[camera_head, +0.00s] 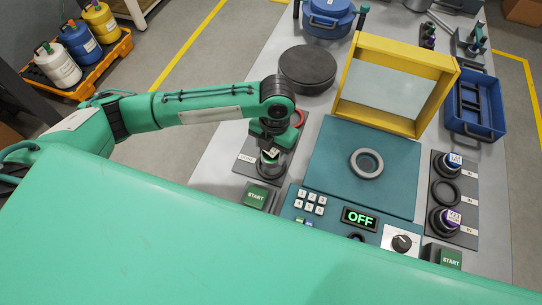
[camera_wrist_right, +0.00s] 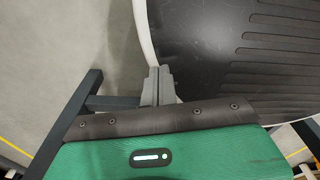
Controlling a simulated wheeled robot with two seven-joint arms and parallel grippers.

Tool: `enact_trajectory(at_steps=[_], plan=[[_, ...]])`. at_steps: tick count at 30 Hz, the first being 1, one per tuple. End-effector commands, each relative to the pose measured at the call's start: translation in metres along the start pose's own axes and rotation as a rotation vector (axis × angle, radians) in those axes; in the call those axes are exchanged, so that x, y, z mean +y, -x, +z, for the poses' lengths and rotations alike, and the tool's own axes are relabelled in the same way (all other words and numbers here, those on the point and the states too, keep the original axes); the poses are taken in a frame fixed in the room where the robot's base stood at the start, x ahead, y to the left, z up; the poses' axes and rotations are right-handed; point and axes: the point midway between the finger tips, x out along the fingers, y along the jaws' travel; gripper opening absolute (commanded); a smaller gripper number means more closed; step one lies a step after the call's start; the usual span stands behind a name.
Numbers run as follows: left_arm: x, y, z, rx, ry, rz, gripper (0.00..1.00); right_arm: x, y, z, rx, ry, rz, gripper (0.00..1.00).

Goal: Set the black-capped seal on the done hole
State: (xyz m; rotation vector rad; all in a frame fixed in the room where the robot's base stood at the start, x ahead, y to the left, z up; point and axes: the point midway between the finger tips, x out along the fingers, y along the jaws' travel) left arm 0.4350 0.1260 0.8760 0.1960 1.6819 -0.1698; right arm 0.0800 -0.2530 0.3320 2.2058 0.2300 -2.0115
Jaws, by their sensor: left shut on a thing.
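My left gripper (camera_head: 270,151) points down over the dark plate (camera_head: 246,160) left of the teal machine. It is shut on a small seal (camera_head: 268,168), low at the plate. The gripper covers most of it, so its cap colour and whether it rests in a hole are unclear. A red ring (camera_head: 299,118) shows at the plate's far end. On the right dark rack (camera_head: 468,200), two dark-topped seals (camera_head: 447,164) (camera_head: 445,220) stand with an empty ring (camera_head: 446,192) between them. My right gripper (camera_wrist_right: 159,86) shows shut and empty in the right wrist view.
The teal machine (camera_head: 330,165) has a round grey ring on top and a raised yellow-framed window (camera_head: 395,85). Its display reads OFF (camera_head: 359,218). A black disc (camera_head: 307,68) and blue tray (camera_head: 473,105) stand behind. START boxes (camera_head: 256,197) (camera_head: 450,258) sit at the front.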

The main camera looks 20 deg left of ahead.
Motion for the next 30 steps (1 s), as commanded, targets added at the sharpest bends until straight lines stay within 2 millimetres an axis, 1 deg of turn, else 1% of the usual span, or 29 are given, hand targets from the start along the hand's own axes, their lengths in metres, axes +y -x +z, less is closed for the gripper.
enact_trajectory(at_steps=[6,9,19,20,21,23,30], plan=[[-0.001,-0.029,0.003,0.003,0.001,-0.001,0.11,0.003,0.003,0.000,-0.001,0.002,0.003,0.00],[0.000,-0.039,0.004,0.001,-0.001,0.000,0.11,0.006,0.004,0.000,-0.002,0.004,0.007,0.00],[0.000,-0.042,0.005,0.000,-0.001,0.000,0.11,0.013,0.003,0.001,-0.003,0.003,0.014,0.00],[0.000,-0.043,0.005,0.000,-0.001,0.000,0.51,0.013,0.003,0.001,-0.003,0.003,0.014,0.00],[0.000,-0.043,0.005,0.000,-0.001,0.000,0.59,0.013,0.003,0.001,-0.003,0.003,0.014,0.00],[0.000,-0.043,0.005,0.000,-0.001,0.000,0.71,0.013,0.003,0.001,-0.002,0.003,0.014,0.00],[0.000,-0.042,0.004,0.001,-0.001,0.000,0.71,0.013,0.003,0.001,-0.002,0.003,0.013,0.00]])
